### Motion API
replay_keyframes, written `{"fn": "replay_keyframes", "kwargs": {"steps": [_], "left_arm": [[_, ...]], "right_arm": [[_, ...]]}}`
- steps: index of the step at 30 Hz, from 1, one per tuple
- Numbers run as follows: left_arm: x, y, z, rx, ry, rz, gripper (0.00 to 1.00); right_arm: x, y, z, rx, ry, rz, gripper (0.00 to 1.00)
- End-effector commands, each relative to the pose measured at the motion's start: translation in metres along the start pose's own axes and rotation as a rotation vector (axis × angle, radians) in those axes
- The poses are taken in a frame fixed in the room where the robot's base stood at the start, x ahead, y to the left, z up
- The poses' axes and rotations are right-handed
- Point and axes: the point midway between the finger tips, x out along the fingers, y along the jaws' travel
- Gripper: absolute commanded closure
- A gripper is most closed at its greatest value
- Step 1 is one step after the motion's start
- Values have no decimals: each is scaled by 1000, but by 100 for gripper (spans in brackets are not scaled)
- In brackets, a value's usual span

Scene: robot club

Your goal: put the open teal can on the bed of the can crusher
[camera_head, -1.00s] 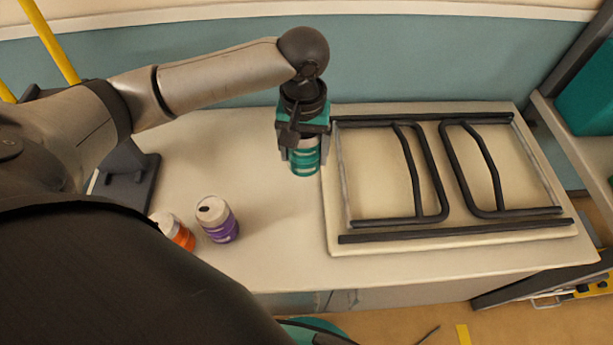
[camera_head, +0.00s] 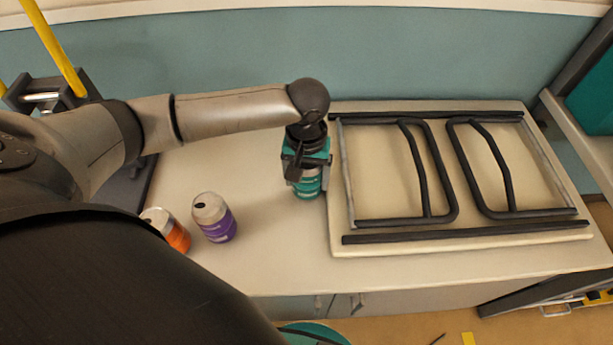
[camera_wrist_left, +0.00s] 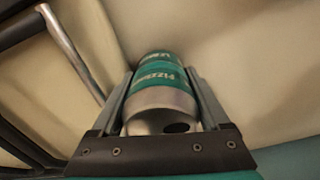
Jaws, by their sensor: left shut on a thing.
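The teal can (camera_head: 307,188) is upright in my left gripper (camera_head: 307,177), whose fingers are shut on its sides. It stands on or just above the pale tabletop, left of the framed board; I cannot tell whether it touches. The left wrist view shows the can (camera_wrist_left: 162,80) between the fingers, with a dark opening in its silver top. The can crusher (camera_head: 75,93), dark grey with a yellow lever, is at the far left. My left arm hides much of it, including most of its bed. My right gripper is out of view.
A purple can (camera_head: 214,218) and an orange can (camera_head: 168,230) stand on the table (camera_head: 270,255) at front left. A cream board (camera_head: 375,245) with dark metal frames fills the right side. The tabletop between the purple can and the gripper is clear.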

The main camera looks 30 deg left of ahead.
Motion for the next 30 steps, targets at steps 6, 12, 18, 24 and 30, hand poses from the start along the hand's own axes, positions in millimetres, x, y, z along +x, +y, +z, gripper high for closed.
{"fn": "replay_keyframes", "kwargs": {"steps": [6,12,18,24,30], "left_arm": [[2,0,0,0,0,-1,9],[2,0,0,0,0,0,0],[-1,0,-1,0,2,1,0],[-38,0,-1,1,3,1,0],[-83,0,-1,0,3,2,0]], "right_arm": [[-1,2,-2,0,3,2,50],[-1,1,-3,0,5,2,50],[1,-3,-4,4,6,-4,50],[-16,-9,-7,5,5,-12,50],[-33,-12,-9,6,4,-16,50]]}}
